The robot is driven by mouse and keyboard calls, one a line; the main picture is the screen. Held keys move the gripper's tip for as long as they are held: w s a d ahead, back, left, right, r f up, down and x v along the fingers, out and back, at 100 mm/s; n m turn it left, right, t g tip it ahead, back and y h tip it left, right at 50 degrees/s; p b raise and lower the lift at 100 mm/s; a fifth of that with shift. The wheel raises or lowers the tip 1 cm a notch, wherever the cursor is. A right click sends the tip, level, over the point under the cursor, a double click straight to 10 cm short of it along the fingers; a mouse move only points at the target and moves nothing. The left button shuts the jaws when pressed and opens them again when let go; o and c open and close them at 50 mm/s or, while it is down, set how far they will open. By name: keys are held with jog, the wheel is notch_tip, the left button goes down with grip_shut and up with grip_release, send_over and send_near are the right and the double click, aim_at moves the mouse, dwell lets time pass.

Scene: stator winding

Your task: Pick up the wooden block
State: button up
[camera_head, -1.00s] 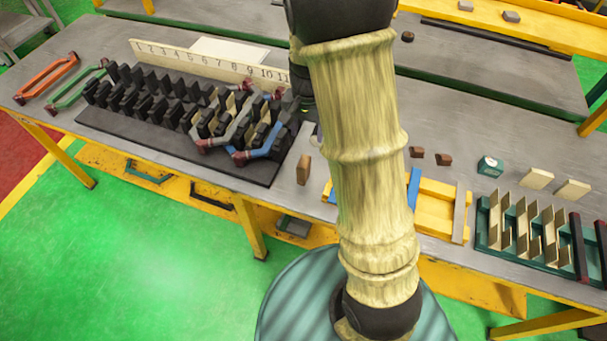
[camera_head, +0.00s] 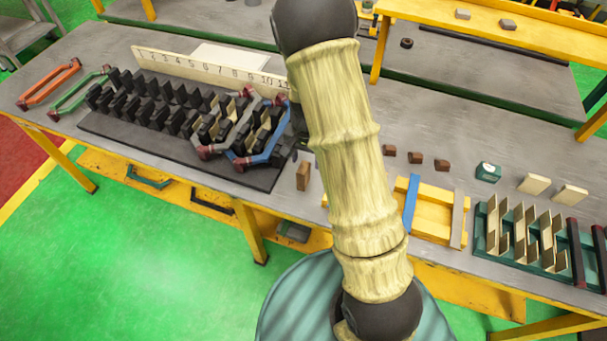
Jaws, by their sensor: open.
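A tan wooden block (camera_head: 303,176) stands upright on the grey table near its front edge, just right of the black slotted base. My gripper (camera_head: 298,145) shows only in part as a dark shape at the left edge of my sleeved arm, above and behind the block in the picture. It is open, and the block stands apart from it, not held. Most of the gripper is hidden behind the arm.
The black slotted base (camera_head: 95,122) with coils (camera_head: 262,150) lies left of the block. Right of my arm are small brown blocks (camera_head: 415,157), a yellow wooden frame (camera_head: 432,212) and a green rack (camera_head: 490,250). A ruler board (camera_head: 190,68) stands behind the base.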

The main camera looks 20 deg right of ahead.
aim_at(306, 167)
notch_tip(306, 167, down, 4)
jog(key=shift+r, duration=0.25)
jog(key=shift+f+p, duration=0.1)
jog(key=shift+p, duration=0.2)
jog(key=shift+w+a+f+p, duration=0.15)
jog(key=shift+f+p, duration=0.35)
jog(key=shift+f, duration=0.75)
jog(key=shift+s+a+f+p, duration=0.15)
jog(key=shift+f+p, duration=0.3)
jog(key=shift+f, duration=0.8)
jog(key=shift+w, duration=0.1)
grip_shut()
